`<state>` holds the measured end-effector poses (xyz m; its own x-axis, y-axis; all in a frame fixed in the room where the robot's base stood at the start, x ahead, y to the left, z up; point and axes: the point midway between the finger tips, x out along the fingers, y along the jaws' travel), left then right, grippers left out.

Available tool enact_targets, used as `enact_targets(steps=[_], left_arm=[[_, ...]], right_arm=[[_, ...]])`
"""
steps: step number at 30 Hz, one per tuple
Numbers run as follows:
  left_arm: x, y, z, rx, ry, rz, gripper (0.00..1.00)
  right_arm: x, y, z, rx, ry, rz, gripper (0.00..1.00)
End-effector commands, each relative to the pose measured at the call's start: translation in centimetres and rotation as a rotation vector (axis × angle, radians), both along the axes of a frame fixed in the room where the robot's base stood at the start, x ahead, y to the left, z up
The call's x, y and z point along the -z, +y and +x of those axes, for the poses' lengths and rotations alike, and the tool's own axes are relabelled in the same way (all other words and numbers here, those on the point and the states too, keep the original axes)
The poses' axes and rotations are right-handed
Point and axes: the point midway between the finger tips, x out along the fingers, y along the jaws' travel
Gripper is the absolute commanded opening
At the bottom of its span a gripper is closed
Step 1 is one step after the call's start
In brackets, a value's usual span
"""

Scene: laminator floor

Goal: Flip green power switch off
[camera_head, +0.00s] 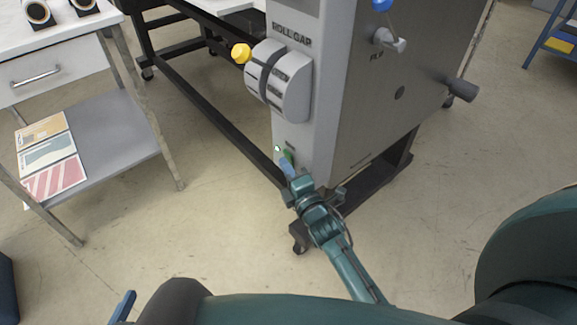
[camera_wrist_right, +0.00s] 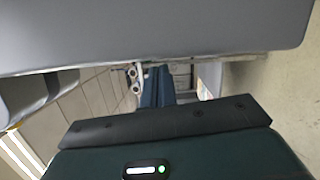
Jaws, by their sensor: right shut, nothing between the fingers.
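The green power switch (camera_head: 288,154) sits low on the narrow front face of the grey laminator (camera_head: 310,140), beside a small pale green light (camera_head: 278,148). My right gripper (camera_head: 287,167) is at the switch from below, its blue fingertips shut with nothing between them. The tips cover part of the switch, and I cannot tell whether they touch it or which way it is set. In the right wrist view the blue fingers (camera_wrist_right: 157,88) stand together under a grey surface; the switch does not show there. A blue tip, likely my left gripper (camera_head: 122,307), shows at the bottom left edge; its jaws cannot be made out.
Above the switch are the roll gap dial (camera_head: 290,85) and a yellow knob (camera_head: 241,53). A blue knob (camera_head: 381,5) and a grey lever (camera_head: 390,40) are on the side panel. A metal table with a lower shelf (camera_head: 110,130) stands left. Floor between is clear.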

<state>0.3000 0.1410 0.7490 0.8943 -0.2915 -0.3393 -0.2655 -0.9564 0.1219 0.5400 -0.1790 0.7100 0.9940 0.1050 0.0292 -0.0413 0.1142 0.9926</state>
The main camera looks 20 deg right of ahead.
Motion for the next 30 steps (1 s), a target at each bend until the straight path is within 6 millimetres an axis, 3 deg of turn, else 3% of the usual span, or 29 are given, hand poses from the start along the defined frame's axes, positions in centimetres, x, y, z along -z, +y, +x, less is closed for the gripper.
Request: enact_targets(steps=[13, 17, 30], left_arm=[[-0.26, -0.05, 0.15, 0.0, -0.006, -0.002, 0.75], [-0.99, -0.09, 0.13, 0.001, -0.002, -0.005, 0.75], [-0.56, -0.22, 0.5, 0.003, -0.002, -0.007, 0.75]], right_arm=[[-0.03, 0.09, -0.05, 0.0, 0.0, 0.0, 0.0], [-0.65, -0.82, 0.29, 0.001, 0.002, 0.005, 0.0], [-0.45, -0.88, 0.4, 0.002, 0.002, 0.009, 0.0]])
